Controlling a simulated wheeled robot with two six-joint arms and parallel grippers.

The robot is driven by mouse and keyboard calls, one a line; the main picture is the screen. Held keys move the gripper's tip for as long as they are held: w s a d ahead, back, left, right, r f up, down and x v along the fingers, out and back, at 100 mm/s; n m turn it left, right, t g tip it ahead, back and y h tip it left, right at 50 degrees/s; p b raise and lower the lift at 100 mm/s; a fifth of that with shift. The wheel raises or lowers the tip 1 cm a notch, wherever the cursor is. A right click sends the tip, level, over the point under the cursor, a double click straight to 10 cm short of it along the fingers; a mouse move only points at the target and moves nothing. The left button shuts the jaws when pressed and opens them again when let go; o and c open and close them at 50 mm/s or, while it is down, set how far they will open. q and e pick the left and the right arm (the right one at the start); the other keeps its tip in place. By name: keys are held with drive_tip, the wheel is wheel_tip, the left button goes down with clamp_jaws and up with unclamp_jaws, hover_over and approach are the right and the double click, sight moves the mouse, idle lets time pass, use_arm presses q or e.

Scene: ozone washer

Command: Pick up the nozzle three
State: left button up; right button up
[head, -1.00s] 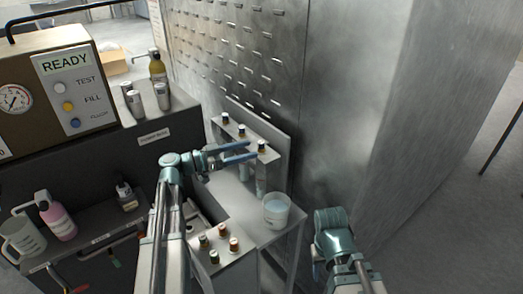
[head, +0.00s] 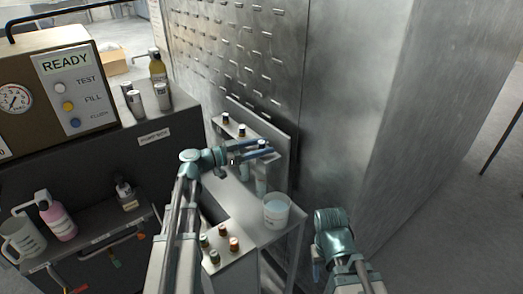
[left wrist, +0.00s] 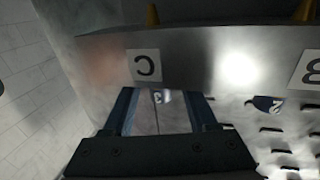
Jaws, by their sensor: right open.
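A small dark-capped nozzle (head: 261,145) stands at the right end of the rack against the metal wall. Contact cannot be told. My right gripper (head: 317,268) is open and empty at the lower right, mostly hidden by its arm.
A white tub (head: 276,211) stands on the bench right below the rack. Several capped pieces (head: 222,229) stand on the front block. The tall metal cabinet (head: 350,110) bounds the right.

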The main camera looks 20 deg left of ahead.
use_arm(q)
clamp_jaws()
drive_tip(key=shift+r, duration=0.15)
use_arm(e)
drive_tip(key=shift+r, duration=0.1)
